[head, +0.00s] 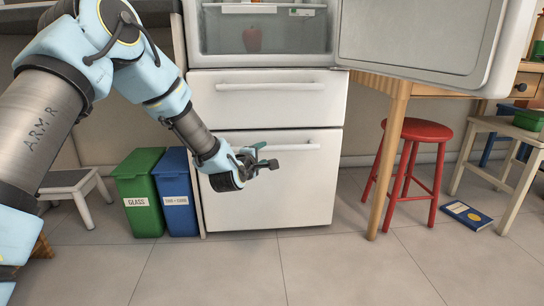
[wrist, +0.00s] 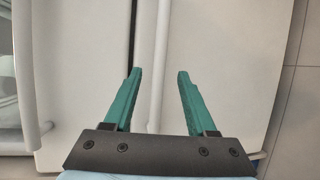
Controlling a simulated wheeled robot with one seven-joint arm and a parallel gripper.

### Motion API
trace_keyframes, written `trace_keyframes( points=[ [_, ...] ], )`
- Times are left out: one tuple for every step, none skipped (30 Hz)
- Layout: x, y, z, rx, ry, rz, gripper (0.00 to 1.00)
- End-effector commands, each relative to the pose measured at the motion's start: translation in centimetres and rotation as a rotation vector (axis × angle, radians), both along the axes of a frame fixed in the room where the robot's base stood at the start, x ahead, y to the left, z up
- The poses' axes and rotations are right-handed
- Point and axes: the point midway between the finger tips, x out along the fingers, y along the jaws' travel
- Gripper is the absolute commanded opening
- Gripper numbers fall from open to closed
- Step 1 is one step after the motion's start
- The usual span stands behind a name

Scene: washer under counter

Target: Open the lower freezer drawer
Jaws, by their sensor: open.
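The lower freezer drawer (head: 300,195) is a white front at the bottom of the fridge and looks shut, flush with the drawer above. Its white bar handle (head: 300,147) runs along its top edge. My gripper (head: 268,155) is in front of the handle's left part, with its green fingers open. In the wrist view, the handle (wrist: 160,60) runs between the two spread fingers (wrist: 158,75), with a gap on each side. The fingers partly hide the handle's left end in the head view. I cannot tell how deep the handle sits between them.
The upper drawer (head: 265,105) is shut, with its own handle (head: 265,86). Above it, the fridge door (head: 415,40) stands open to the right. Green (head: 140,190) and blue (head: 177,190) bins stand left; a red stool (head: 415,130) stands right. Floor in front is clear.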

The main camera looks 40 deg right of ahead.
Motion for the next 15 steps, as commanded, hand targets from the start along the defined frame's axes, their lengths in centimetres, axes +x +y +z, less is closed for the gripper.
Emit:
trace_keyframes(
  points=[
    [0.3,-0.8,-0.4,-0.001,-0.002,-0.001,0.57],
    [0.6,-1.3,-0.6,-0.001,-0.002,0.000,0.57],
    [1.0,-1.9,-0.8,-0.001,-0.002,0.001,0.57],
    [1.3,-2.4,-0.9,0.000,-0.001,0.001,0.57],
    [1.5,-3.0,-1.0,-0.001,-0.002,0.000,0.57],
    [1.9,-3.7,-1.1,-0.001,-0.002,0.000,0.57],
    [2.1,-4.1,-1.3,0.000,-0.001,0.000,0.57],
    [2.4,-4.6,-1.4,0.000,-0.001,0.001,0.57],
    [2.7,-5.2,-1.5,0.000,-0.002,0.001,0.57],
    [2.9,-5.6,-1.6,0.000,-0.002,0.001,0.57],
    [3.1,-6.0,-1.6,0.001,-0.002,0.000,0.57],
    [3.4,-6.4,-1.6,0.001,-0.002,0.000,0.57],
    [3.5,-6.7,-1.7,0.001,-0.002,0.000,0.57],
    [3.7,-7.0,-1.7,0.001,-0.002,0.000,0.57],
    [3.8,-7.2,-1.7,0.002,-0.001,0.000,0.57]
  ],
)
